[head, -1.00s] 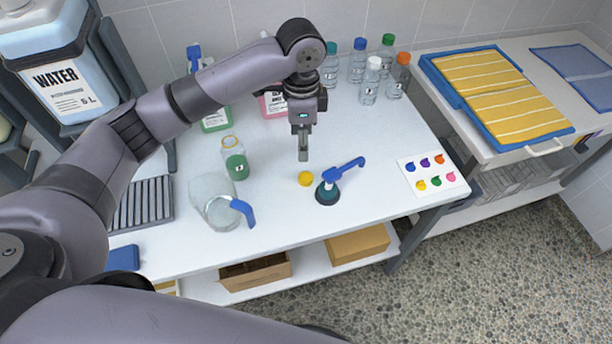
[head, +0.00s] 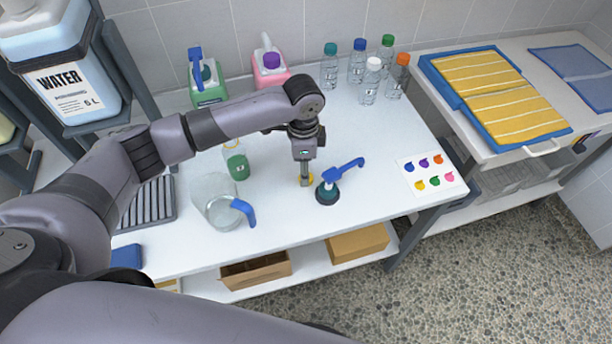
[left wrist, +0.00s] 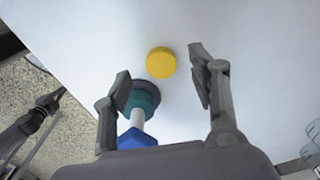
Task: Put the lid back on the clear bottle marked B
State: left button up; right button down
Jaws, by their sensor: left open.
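A round yellow lid (head: 311,179) lies flat on the white table, partly hidden by my left gripper in the head view. In the left wrist view the whole lid (left wrist: 160,63) shows between the fingers. My left gripper (head: 304,183) is open, its fingertips (left wrist: 159,68) to either side of the lid with nothing held. A clear bottle (head: 236,165) with a green lower part stands upright to the left; my arm crosses in front of its top, and I cannot read its mark for certain.
A blue-handled piece with a teal and dark base (head: 328,192) stands close right of the lid. A clear jug (head: 212,205) with a blue handle is left. Several capped bottles (head: 368,80) stand at the back. A colour-dot card (head: 430,172) lies right.

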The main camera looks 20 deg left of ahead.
pick_arm(q)
jog(key=shift+f, duration=1.75)
jog(key=shift+c, duration=0.4)
jog(key=c, duration=0.8)
jog(key=shift+o, duration=0.2)
jog(key=shift+r, duration=0.1)
notch_tip(320, 180, up, 20)
jog(key=b, duration=0.1)
